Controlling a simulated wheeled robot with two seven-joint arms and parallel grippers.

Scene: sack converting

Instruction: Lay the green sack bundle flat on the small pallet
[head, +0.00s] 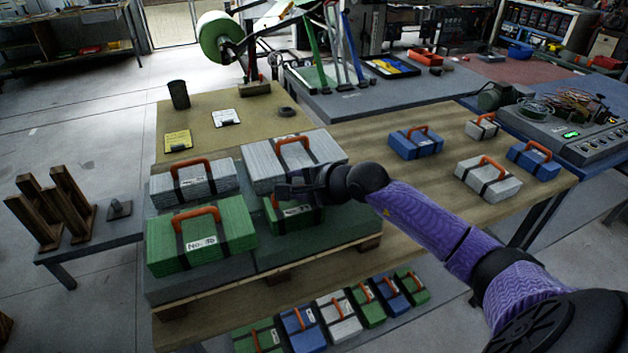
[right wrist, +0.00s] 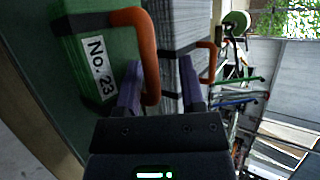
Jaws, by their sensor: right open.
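A green sack bundle (head: 300,222) with an orange handle lies on the front right of the loaded pallet (head: 340,235), partly hidden by my right gripper. In the right wrist view this green bundle (right wrist: 112,95) carries a "No. 23" label. My right gripper (head: 290,188) is open just above it. In the wrist view the handle (right wrist: 148,60) reaches down between my fingers (right wrist: 160,85), close to the left one. Another green bundle (head: 215,228), its label looking like "No. 16", lies at the front left of the pallet. My left gripper is not in view.
Two grey bundles (head: 192,186) (head: 262,175) lie at the back of the pallet. Several small bundles lie on the right table (head: 350,140), and a row of them (head: 340,318) lies below the front edge. A wooden rack (head: 52,205) stands at left.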

